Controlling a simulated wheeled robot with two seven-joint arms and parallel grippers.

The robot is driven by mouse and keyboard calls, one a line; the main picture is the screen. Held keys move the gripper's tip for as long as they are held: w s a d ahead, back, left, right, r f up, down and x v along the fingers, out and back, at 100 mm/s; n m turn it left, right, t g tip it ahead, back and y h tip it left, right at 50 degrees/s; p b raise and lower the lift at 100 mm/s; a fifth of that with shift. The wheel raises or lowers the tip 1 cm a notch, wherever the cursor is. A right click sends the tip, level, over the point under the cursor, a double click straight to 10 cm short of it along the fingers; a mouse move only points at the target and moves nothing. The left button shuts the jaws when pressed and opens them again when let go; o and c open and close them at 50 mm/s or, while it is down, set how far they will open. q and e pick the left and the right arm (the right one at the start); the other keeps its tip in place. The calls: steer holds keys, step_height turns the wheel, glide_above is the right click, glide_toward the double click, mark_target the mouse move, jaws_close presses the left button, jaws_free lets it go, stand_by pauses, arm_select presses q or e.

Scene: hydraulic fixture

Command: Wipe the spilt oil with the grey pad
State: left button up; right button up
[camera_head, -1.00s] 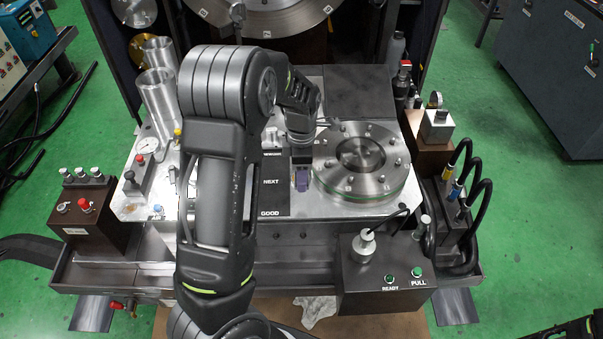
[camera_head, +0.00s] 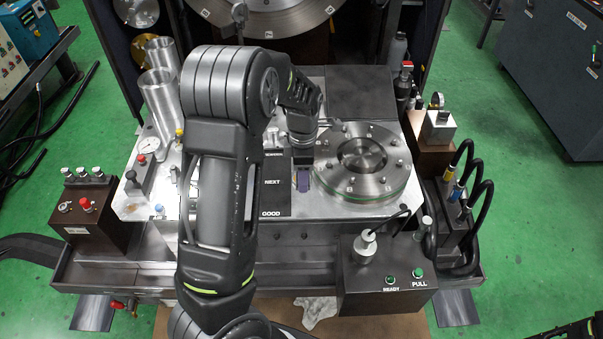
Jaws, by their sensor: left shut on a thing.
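My left arm comes in from the lower left and reaches over the bench plate. My left gripper (camera_head: 302,166) points down at the dark strip, just left of the round steel flange. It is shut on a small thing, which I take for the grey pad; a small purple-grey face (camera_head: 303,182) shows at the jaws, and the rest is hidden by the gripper. The spilt oil cannot be made out; my arm covers much of the plate. My right gripper is out of view.
The bolted round flange (camera_head: 362,166) stands close to the right of the gripper. The dark strip (camera_head: 271,190) reads NEXT and GOOD. Steel cylinders (camera_head: 160,100) stand at the left. A brown button box (camera_head: 385,275) is in front, and a white cloth (camera_head: 318,310) lies below the bench edge.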

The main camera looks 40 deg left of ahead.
arm_select(q)
steer(key=shift+w+d+r+m, duration=0.15)
steer(key=shift+w+d+m, duration=0.05)
steer(key=shift+d+m, duration=0.2)
steer(key=w+d+r+m, duration=0.1)
steer(key=d+r+m, duration=0.3)
steer(key=d+m, duration=0.4)
steer(key=w+d+r+m, duration=0.2)
steer(key=d+m, duration=0.6)
steer(key=m, duration=0.8)
steer(key=shift+w+d+r+m, duration=0.2)
steer(key=shift+w+r+m, duration=0.1)
steer(key=shift+r, duration=0.85)
